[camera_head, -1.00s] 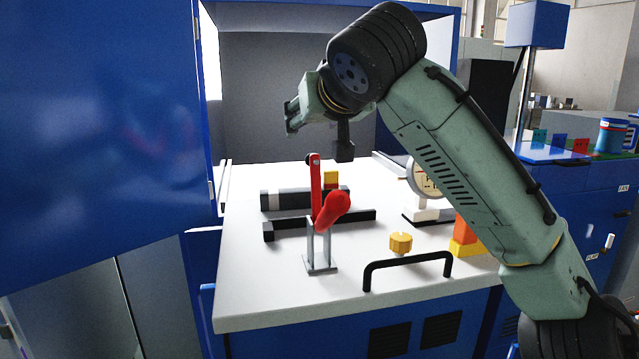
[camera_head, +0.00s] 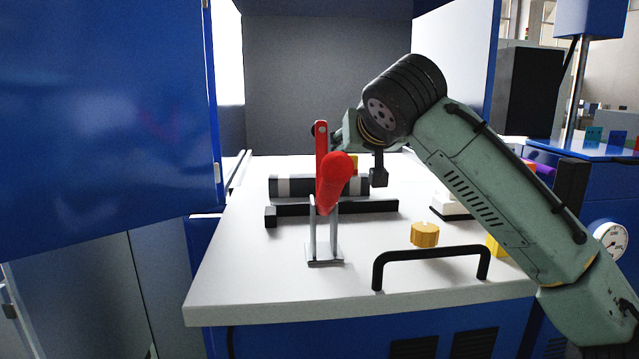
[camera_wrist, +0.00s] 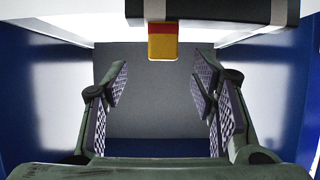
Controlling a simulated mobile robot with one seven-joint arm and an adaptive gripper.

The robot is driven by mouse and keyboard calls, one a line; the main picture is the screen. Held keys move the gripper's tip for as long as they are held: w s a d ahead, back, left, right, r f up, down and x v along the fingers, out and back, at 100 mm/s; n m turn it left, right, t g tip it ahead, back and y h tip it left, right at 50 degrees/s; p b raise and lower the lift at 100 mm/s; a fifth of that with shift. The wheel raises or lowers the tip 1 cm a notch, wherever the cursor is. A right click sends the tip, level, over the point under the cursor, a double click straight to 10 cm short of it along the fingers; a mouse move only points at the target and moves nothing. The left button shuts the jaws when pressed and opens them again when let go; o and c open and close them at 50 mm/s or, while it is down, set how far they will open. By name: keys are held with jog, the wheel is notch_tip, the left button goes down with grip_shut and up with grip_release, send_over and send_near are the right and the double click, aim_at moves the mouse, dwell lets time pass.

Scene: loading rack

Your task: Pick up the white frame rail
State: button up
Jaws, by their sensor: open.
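A pair of thin white rails (camera_head: 237,168) runs along the left side of the white tabletop, by the cabinet opening; I cannot tell for sure whether one is the white frame rail. Pale strips (camera_wrist: 60,32) also show at the upper sides of the wrist view. My gripper (camera_wrist: 160,92) is open and empty, with its padded fingers wide apart. In the head view it is mostly hidden behind the red lever and the wrist. It hangs above the back of the table, right of those rails, touching nothing that I can see.
A red lever (camera_head: 334,180) on a grey stand is in front. Behind it lie a dark bar (camera_head: 365,207), a black cylinder with pale bands (camera_head: 345,187) and a yellow-red block (camera_wrist: 162,42). A blue door (camera_head: 100,120) closes off the left.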

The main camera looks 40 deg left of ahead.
aim_at(350, 155)
jog(key=p+x, duration=0.1)
jog(key=x, duration=0.3)
jog(key=shift+w+a, duration=0.1)
jog(key=shift+a, duration=0.25)
grip_shut()
dwell(0.4)
